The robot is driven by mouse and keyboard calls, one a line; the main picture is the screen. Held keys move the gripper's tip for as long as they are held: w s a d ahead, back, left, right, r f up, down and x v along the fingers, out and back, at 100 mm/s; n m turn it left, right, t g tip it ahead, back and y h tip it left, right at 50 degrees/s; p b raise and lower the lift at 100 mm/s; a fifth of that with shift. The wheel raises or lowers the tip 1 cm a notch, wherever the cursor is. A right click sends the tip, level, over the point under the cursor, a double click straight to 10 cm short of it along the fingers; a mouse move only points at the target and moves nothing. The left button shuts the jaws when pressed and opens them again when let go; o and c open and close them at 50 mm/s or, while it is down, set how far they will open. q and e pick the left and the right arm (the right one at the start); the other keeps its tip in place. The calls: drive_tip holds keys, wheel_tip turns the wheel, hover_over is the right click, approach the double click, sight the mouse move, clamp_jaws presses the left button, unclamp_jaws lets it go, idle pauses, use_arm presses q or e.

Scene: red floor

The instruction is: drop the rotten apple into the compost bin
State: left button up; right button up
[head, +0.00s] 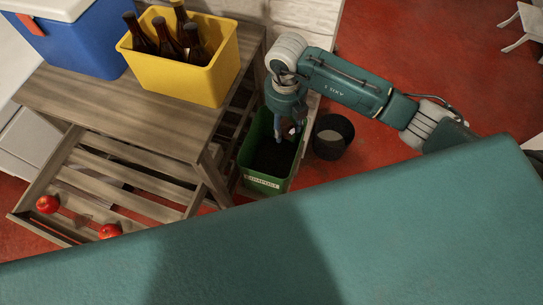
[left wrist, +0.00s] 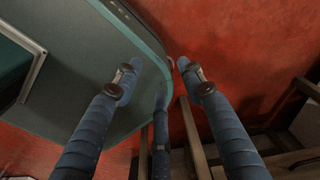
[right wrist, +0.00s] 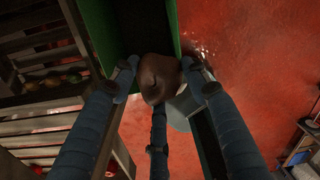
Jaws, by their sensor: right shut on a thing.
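The rotten apple (right wrist: 160,78), brown and dull, is held between the fingers of my right gripper (right wrist: 157,80) in the right wrist view. In the head view my right gripper (head: 289,132) points down over the green compost bin (head: 265,184), and the apple is hard to make out there. The bin has a white label and a dark inside. Its green wall (right wrist: 98,35) also shows beyond the apple in the right wrist view. My left gripper (left wrist: 156,72) is open and empty in the left wrist view; it is not visible in the head view.
A wooden table (head: 165,115) stands left of the bin, bearing a blue cooler (head: 80,45) and a yellow crate (head: 205,80) of dark bottles. Red apples (head: 47,204) lie on its lower slats. A dark bucket (head: 332,137) stands right of the bin. Red floor is open beyond.

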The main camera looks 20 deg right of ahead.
drive_tip(key=m, duration=0.2)
drive_tip(key=w+m, duration=0.1)
drive_tip(key=f+m, duration=0.1)
drive_tip(key=m, duration=0.1)
drive_tip(key=shift+w+a+m, duration=0.2)
drive_tip(key=shift+w+m, duration=0.1)
drive_tip(key=m, duration=0.3)
drive_tip(key=w+m, duration=0.1)
drive_tip(key=shift+a+f, duration=0.2)
drive_tip(key=shift+f, duration=0.1)
use_arm(q)
drive_tip(key=f+b, duration=0.3)
drive_tip(key=a+f+b, duration=0.1)
drive_tip(key=f+b, duration=0.1)
drive_tip(key=shift+f+b, duration=0.3)
use_arm(e)
wheel_tip(320, 180, down, 6)
drive_tip(key=m, duration=0.3)
drive_tip(key=shift+w+a+f, duration=0.15)
drive_tip(key=shift+w+f, duration=0.1)
drive_tip(key=shift+w, duration=0.1)
drive_tip(key=o, duration=1.3)
wheel_tip(320, 180, up, 12)
drive_tip(key=shift+w+r, duration=0.1)
drive_tip(key=shift+w, duration=0.05)
